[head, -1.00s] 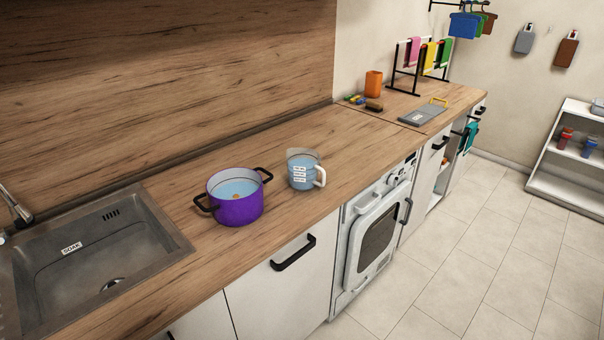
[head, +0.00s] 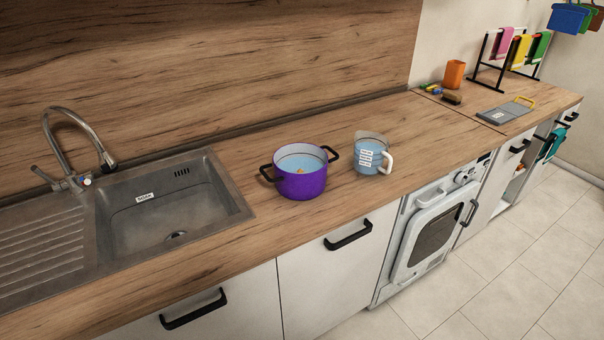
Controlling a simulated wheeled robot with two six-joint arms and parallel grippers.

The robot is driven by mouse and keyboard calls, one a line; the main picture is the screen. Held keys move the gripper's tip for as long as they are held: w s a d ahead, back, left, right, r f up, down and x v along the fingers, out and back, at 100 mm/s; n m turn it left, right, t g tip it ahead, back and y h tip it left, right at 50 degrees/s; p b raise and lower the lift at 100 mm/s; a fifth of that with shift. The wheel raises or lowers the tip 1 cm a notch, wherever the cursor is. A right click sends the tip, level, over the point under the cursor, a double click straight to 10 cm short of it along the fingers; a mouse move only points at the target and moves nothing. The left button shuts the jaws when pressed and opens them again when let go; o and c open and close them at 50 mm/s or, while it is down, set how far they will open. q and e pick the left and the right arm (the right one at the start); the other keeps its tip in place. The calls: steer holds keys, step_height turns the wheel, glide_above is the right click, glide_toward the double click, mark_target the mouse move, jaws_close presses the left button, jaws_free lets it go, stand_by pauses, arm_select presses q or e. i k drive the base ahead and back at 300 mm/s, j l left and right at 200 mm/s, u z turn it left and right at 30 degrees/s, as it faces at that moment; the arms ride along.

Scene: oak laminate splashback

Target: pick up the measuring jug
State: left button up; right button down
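The measuring jug (head: 368,155) stands upright on the wooden worktop, right of the purple pot. It is clear with bluish contents, white labels on its side and a white handle pointing right. The purple pot (head: 302,182) has two black handles and holds blue liquid with a small orange thing in it. A narrow strip of worktop separates pot and jug. Neither of my grippers shows in the head view.
A steel sink (head: 170,212) with a tap (head: 75,150) lies to the left. Farther right are an orange cup (head: 454,74), a grey board (head: 506,111) and a rack of cloths (head: 510,55). A white washing machine (head: 430,238) is below. Worktop right of the jug is clear.

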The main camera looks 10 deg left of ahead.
mark_target(371, 150)
steer(key=i+l+u, duration=0.4)
steer(key=i+l, duration=0.35)
steer(key=i, duration=0.05)
